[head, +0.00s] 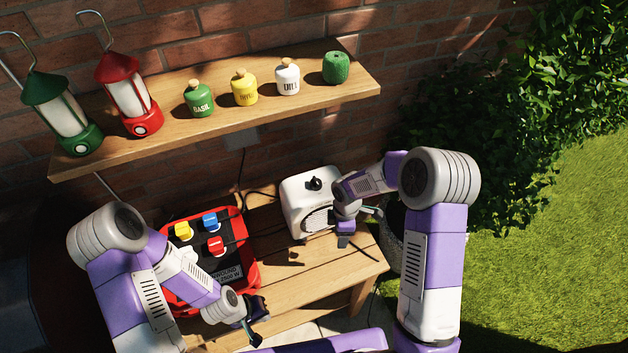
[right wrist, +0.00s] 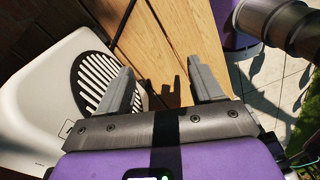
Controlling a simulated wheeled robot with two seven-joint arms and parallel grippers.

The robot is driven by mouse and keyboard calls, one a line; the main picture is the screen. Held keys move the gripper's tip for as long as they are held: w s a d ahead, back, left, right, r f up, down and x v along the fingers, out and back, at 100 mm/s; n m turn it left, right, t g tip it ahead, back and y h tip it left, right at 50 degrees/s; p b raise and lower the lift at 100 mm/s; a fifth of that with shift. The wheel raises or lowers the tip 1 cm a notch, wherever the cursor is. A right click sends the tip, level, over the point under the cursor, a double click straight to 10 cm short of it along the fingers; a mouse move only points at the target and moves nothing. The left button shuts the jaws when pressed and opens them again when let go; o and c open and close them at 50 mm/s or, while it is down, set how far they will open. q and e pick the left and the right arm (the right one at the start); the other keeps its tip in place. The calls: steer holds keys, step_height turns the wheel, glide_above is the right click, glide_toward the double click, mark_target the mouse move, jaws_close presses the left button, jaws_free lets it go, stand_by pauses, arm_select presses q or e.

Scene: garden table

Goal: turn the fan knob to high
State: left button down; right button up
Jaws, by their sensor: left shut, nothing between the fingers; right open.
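The white fan heater (head: 293,195) stands on the wooden bench, with a black knob (head: 315,183) on top and a slatted grille on its front. I cannot read the knob's setting. My right gripper (head: 358,228) is open and empty at the heater's right side, apart from the knob. In the right wrist view its two fingers (right wrist: 163,85) are spread over the bench, with the heater's white body (right wrist: 35,85) at left; the knob does not show there. My left gripper (head: 256,324) is shut and empty, low near the bench's front edge.
A red power box (head: 253,262) with several coloured plugs sits on the bench (head: 330,268) left of the heater. A shelf (head: 260,122) above holds two lanterns and several small jars. Black cables run behind the heater. Bench planks before the heater are clear.

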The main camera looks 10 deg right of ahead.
steer(key=w+d+r+n+h, duration=0.3)
steer(key=w+d+r+n, duration=0.15)
steer(key=r, duration=0.35)
steer(key=n+t+p, duration=0.2)
steer(key=n+t, duration=0.2)
steer(key=n, duration=0.4)
glide_toward(315, 182)
steer(key=f, duration=0.2)
steer(key=x, duration=0.6)
steer(key=shift+w+d, duration=0.2)
steer(key=shift+w, duration=0.05)
steer(key=shift+w+d+f, duration=0.2)
steer(key=shift+f, duration=0.3)
steer(key=c, duration=1)
steer(key=shift+c, duration=0.2)
